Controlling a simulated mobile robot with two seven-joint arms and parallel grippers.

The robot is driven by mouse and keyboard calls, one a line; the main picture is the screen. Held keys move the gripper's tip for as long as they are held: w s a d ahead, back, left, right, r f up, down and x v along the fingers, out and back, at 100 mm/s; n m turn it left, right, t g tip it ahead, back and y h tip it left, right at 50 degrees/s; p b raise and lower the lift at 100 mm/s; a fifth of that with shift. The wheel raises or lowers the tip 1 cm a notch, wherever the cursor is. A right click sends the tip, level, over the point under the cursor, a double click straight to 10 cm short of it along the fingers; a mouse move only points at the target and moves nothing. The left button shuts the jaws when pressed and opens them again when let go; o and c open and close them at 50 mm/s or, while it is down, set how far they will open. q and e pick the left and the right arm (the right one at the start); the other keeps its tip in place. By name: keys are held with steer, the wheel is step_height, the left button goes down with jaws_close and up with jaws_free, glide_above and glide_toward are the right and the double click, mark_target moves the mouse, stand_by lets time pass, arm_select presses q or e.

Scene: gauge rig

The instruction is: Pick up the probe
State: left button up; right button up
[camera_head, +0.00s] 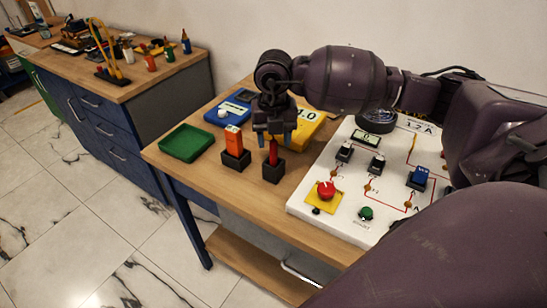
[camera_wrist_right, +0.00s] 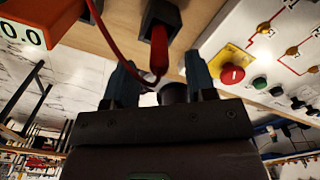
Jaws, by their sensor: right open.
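The red probe (camera_head: 273,153) stands upright in a black holder (camera_head: 273,171) near the front of the wooden table. In the right wrist view the probe (camera_wrist_right: 159,47) shows with a thin red cable (camera_wrist_right: 108,35) looping from it. My right gripper (camera_head: 272,138) points down just above the probe, with its blue-tipped fingers apart. In the right wrist view the open gripper (camera_wrist_right: 161,76) has one finger on each side of the probe's line, and nothing is gripped. My left gripper is not in view.
A green tray (camera_head: 186,143), a blue device (camera_head: 236,108) and a yellow device (camera_head: 304,131) lie around. A white switch panel (camera_head: 331,219) with a red button (camera_head: 326,190) is at the right.

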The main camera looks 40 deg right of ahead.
step_height(320, 180, down, 4)
steer(key=shift+r, duration=0.1)
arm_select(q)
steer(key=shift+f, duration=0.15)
arm_select(e)
jaws_close()
arm_select(q)
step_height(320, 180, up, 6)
steer(key=p, duration=0.5)
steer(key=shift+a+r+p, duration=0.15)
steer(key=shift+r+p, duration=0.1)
steer(key=shift+p, duration=0.1)
arm_select(e)
step_height(320, 180, up, 28)
steer(key=shift+f, duration=0.25)
